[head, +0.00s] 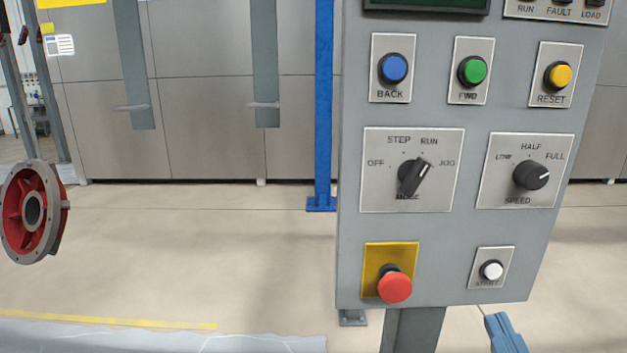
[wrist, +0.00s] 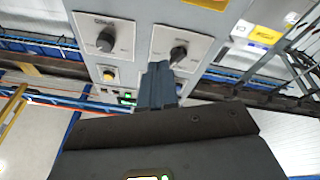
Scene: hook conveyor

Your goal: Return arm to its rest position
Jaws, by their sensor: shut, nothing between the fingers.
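My gripper (head: 497,322) shows as blue fingers at the bottom right of the head view, below the START button (head: 491,270) and the panel's lower edge. In the wrist view the fingers (wrist: 158,72) are together and empty. They point toward the grey control panel (head: 365,225), which appears upside down there. The fingertips overlap the panel between the speed knob (wrist: 105,40) and the mode knob (wrist: 178,52) in that view. I cannot tell the exact gap to the panel. Most of my arm is out of the head view.
A red emergency stop (head: 395,287) sticks out on a yellow plate. A blue post (head: 324,110) stands behind the panel. A red flanged part (head: 33,212) hangs at the left. Open floor (head: 200,260) lies between them, with a yellow line nearer me.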

